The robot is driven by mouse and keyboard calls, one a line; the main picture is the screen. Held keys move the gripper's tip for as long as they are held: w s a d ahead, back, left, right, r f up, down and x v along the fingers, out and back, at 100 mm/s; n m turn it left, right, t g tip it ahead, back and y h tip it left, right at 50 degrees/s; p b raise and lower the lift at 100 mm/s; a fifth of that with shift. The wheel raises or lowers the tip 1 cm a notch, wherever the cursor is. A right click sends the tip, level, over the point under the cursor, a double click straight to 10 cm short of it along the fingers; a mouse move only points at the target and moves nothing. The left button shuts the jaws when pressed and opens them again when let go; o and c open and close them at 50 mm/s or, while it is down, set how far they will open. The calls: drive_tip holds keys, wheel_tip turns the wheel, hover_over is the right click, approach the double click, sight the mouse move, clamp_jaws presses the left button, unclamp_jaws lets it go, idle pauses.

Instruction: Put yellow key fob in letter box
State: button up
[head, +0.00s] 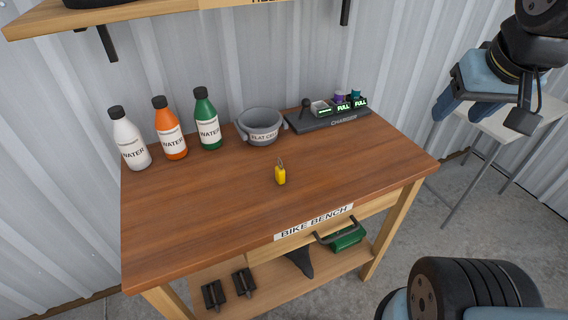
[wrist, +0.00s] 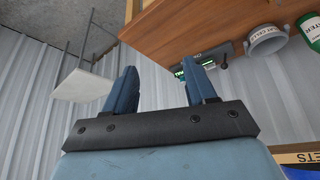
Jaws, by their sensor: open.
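The yellow key fob (head: 280,175) with a small metal ring lies on the wooden bike bench (head: 200,225), near the middle of its top. My gripper (head: 484,112) is at the upper right of the head view, raised and well to the right of the fob, near a white table. In the wrist view its two blue fingers (wrist: 162,92) are spread apart with nothing between them. The fob does not show in the wrist view. I see no letter box in either view.
White, orange and green water bottles (head: 208,118) stand at the bench's back left. A grey bowl (head: 262,125) and a charger (head: 330,114) stand along the back. A white table (head: 510,118) stands at right. Pedals (head: 228,289) lie on the lower shelf. The bench's front top is clear.

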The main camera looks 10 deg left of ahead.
drive_tip(key=w+a+f+n+g, duration=0.1)
drive_tip(key=w+a+n+g, duration=0.1)
drive_tip(key=w+a+n, duration=0.55)
drive_tip(key=n+g, duration=0.4)
drive_tip(key=n, duration=2.4)
hover_over(279, 170)
wheel_tip(279, 170, down, 13)
drive_tip(key=shift+m, duration=0.25)
wheel_tip(279, 170, down, 13)
drive_tip(key=shift+f, duration=0.1)
drive_tip(key=shift+c, duration=0.2)
clamp_jaws()
